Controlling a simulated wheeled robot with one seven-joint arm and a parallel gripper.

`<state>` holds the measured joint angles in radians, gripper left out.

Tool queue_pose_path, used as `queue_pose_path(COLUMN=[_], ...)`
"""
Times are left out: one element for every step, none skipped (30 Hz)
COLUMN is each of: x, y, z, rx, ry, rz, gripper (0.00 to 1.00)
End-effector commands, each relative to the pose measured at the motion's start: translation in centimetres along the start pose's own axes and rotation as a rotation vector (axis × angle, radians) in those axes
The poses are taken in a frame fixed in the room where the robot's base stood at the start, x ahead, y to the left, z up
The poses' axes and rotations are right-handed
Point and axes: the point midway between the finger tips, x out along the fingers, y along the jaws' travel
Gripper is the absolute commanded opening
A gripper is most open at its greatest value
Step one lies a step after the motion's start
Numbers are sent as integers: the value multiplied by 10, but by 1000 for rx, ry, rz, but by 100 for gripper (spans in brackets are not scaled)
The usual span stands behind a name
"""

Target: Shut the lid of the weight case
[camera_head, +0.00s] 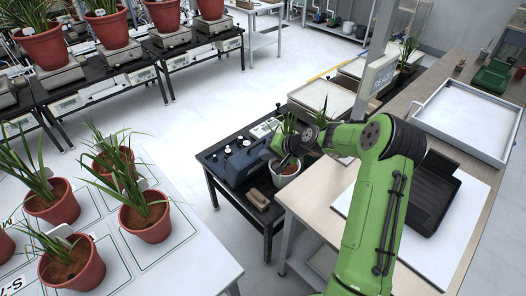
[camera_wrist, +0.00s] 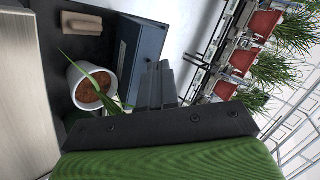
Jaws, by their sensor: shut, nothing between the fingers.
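The weight case (camera_head: 246,168) is a dark blue-grey box on the small black table. Several small round pieces show at its top far side, not covered by a lid; I cannot clearly tell lid from body. It also shows in the wrist view (camera_wrist: 143,48), beyond my fingers. My gripper (camera_head: 280,150) is shut and empty, at the right end of the case, above or beside the white pot. In the wrist view my dark fingers (camera_wrist: 160,84) overlap the case's edge; whether they touch it is unclear.
A white pot (camera_head: 285,177) with a green plant stands close to my gripper. A brown block (camera_head: 258,199) lies at the table's front. A pale bench (camera_head: 306,200) is on the right; a white table (camera_head: 185,262) with potted plants is at left.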

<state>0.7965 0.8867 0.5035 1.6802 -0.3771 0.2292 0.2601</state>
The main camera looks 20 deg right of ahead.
Motion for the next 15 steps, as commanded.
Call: queue_pose_path(x=[15, 21, 27, 31, 34, 37, 39, 40, 41, 41, 42, 43, 46, 49, 54], y=[27, 38, 54, 64, 74, 87, 95, 101, 107, 112, 114, 115, 115, 114, 113], z=[-12, -20, -30, -37, -43, -50, -54, -57, -61, -62, -64, -66, -66, -67, -68], rx=[93, 142, 205, 248, 288, 336, 366, 391, 416, 431, 439, 446, 448, 448, 446], ry=[34, 59, 92, 116, 140, 168, 187, 202, 219, 228, 235, 239, 240, 240, 239], rz=[-54, -87, -127, -155, -181, -209, -227, -243, -259, -266, -272, -276, -278, -279, -279], gripper=[0, 0, 0, 0, 0, 0, 0, 0, 0, 0, 0, 0, 0, 0, 0])
